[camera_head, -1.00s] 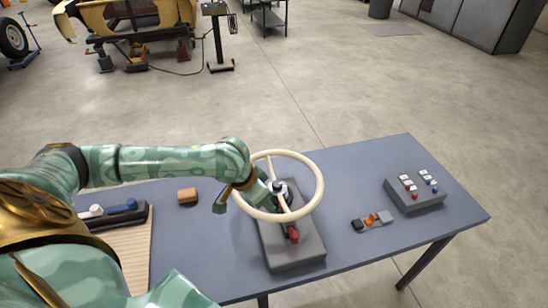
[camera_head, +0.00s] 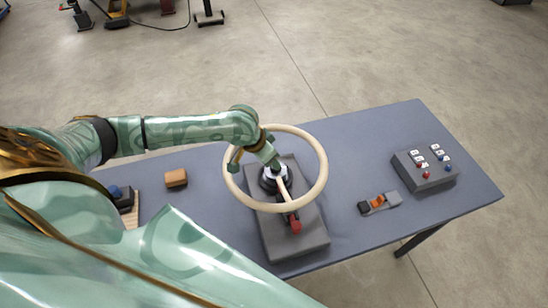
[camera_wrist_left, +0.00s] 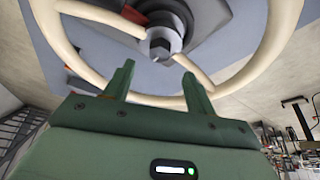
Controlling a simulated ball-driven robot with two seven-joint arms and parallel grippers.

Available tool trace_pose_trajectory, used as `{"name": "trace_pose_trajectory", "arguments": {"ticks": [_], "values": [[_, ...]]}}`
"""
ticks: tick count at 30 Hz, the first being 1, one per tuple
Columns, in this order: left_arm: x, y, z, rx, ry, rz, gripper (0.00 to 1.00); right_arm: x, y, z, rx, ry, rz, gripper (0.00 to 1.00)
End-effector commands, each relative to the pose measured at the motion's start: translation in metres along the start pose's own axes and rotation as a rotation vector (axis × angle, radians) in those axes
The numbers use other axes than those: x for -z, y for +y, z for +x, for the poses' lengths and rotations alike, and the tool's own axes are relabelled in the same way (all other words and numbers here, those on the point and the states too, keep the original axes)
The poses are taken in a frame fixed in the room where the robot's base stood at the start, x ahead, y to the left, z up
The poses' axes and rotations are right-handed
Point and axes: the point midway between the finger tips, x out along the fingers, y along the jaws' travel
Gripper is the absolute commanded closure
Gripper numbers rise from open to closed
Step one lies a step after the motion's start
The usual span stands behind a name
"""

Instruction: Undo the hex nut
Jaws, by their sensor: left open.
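The hex nut (camera_wrist_left: 160,44) is a grey metal nut at the hub of the cream steering wheel (camera_wrist_left: 239,82). The wheel also shows in the head view (camera_head: 322,177), above a dark grey base block (camera_head: 305,235) on the table. My left gripper (camera_wrist_left: 159,69) is open and empty. Its two green fingers point toward the nut, one on each side of its line, and appear short of it. In the head view my left gripper (camera_head: 267,155) is at the hub, inside the wheel's rim, and hides the nut. My right gripper is not in view.
A red part (camera_head: 295,226) is on the base block. A small tray with orange and grey pieces (camera_head: 380,203) and a switch box (camera_head: 427,170) stand to the right. A brown block (camera_head: 176,178) lies to the left. The blue-grey table (camera_head: 370,140) is clear behind the wheel.

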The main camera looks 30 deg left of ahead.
Motion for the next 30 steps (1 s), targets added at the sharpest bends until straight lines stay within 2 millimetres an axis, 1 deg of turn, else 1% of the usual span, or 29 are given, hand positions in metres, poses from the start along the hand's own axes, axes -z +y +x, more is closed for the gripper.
{"name": "trace_pose_trajectory", "arguments": {"ticks": [1, 3, 6, 9, 13, 20, 21, 23, 24, 25, 26, 30], "values": [[-0.001, 0.001, 0.015, -0.001, -0.002, -0.002, 0.44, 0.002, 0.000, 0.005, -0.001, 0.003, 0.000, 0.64], [-0.001, 0.001, 0.030, -0.001, -0.002, -0.001, 0.44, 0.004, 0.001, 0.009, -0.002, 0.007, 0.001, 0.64], [-0.001, 0.001, 0.046, 0.000, -0.001, 0.000, 0.44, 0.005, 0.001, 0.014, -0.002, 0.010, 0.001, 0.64], [-0.001, 0.000, 0.057, 0.000, -0.001, 0.000, 0.44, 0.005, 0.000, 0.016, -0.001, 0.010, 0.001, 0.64], [-0.001, 0.000, 0.063, 0.000, -0.001, 0.001, 0.44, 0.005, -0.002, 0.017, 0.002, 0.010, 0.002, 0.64], [0.000, 0.000, 0.064, 0.000, 0.000, 0.001, 0.44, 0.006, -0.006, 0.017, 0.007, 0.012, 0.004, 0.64], [0.000, 0.000, 0.063, 0.000, 0.000, 0.001, 0.47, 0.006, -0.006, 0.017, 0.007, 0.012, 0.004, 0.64], [0.000, 0.000, 0.063, 0.000, 0.000, 0.001, 0.64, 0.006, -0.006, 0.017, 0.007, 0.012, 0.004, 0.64], [0.000, 0.000, 0.063, 0.000, 0.000, 0.001, 0.75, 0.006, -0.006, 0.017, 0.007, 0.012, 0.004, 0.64], [0.000, 0.000, 0.063, 0.000, 0.000, 0.001, 0.83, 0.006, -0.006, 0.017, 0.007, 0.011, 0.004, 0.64], [0.000, 0.000, 0.063, 0.000, 0.000, 0.001, 0.89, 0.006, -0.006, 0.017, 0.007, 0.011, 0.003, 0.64], [0.000, 0.000, 0.063, 0.001, 0.000, 0.000, 0.89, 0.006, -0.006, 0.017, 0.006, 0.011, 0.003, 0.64]]}}
